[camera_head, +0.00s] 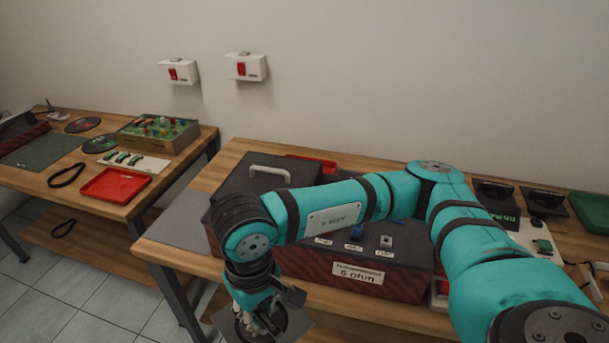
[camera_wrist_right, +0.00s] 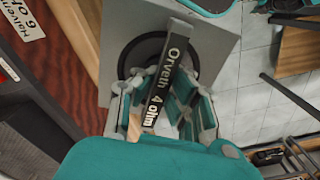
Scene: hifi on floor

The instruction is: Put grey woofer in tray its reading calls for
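My right gripper (camera_head: 262,322) is low at the front edge of the middle bench, shut on the grey woofer. The woofer is a square grey plate (camera_head: 298,334) with a round dark part, partly hidden by the gripper. In the wrist view the right gripper's fingers (camera_wrist_right: 162,88) lie on both sides of a black bar on the woofer (camera_wrist_right: 222,62), reading "Orveth 4 ohm". A red tray (camera_head: 115,185) lies on the left bench. Another red tray (camera_head: 318,161) shows partly behind the speaker cabinet, and a green tray (camera_head: 592,211) is at the far right.
A wood-sided cabinet (camera_head: 345,272) labelled "6 ohm" fills much of the middle bench (camera_head: 160,255), with a handled dark panel (camera_head: 240,178) at its left. Black items (camera_head: 497,200) stand at right.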

